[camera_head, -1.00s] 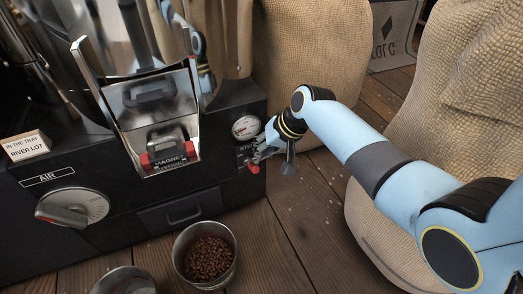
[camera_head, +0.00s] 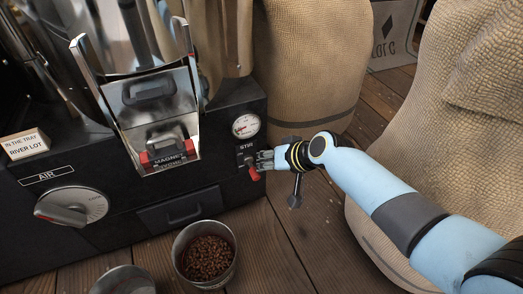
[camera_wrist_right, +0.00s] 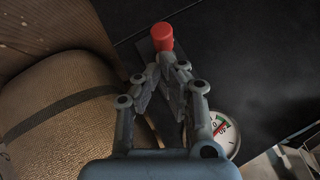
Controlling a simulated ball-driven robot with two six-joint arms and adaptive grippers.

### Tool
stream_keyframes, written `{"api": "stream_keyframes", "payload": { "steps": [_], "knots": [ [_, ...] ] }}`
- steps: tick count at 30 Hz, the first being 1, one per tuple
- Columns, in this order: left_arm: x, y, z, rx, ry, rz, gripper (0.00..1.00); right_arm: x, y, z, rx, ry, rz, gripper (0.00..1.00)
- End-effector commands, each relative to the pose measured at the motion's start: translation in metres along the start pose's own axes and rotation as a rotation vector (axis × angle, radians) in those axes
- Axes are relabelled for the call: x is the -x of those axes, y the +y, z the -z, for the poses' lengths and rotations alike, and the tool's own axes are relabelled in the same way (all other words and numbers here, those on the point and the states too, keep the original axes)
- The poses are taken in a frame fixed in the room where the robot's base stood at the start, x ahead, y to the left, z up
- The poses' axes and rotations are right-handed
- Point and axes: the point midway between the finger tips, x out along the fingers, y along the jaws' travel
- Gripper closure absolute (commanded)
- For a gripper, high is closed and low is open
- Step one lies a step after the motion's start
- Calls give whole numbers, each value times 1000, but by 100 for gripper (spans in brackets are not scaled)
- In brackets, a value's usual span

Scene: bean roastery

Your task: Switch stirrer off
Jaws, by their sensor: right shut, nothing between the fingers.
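The stirrer switch is a lever with a red tip (camera_head: 254,175), below the word STIR on the black machine front. The red tip points downward and outward in the head view. My right gripper (camera_head: 260,160) is shut and empty, with its fingertips right at the switch, just above the red tip. In the right wrist view the red tip (camera_wrist_right: 162,36) stands just beyond the closed fingertips (camera_wrist_right: 164,58). I cannot tell whether they touch it. The fingers partly hide the switch plate. My left gripper is not in view.
A round gauge (camera_head: 246,126) sits just above the switch. A magnet chute (camera_head: 152,105) and an AIR dial (camera_head: 72,207) are to the left. A metal cup of beans (camera_head: 205,254) stands on the floor below. Burlap sacks (camera_head: 310,70) stand behind and right of my arm.

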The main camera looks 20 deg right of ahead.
Motion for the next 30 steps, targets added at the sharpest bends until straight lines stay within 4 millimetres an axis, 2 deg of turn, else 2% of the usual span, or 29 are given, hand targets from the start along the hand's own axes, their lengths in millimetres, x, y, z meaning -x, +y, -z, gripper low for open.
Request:
{"api": "stream_keyframes", "payload": {
  "steps": [1, 8, 20, 30],
  "knots": [
    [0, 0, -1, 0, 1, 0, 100, -1, 2, -4, -1, -3, -1, 100],
    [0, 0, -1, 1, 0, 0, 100, 0, 1, -2, -1, -3, -1, 100],
    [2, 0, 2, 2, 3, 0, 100, -4, -3, 12, -2, -3, 0, 100],
    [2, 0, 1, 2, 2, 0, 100, -5, -3, 12, -2, -5, -1, 100]
  ]
}}
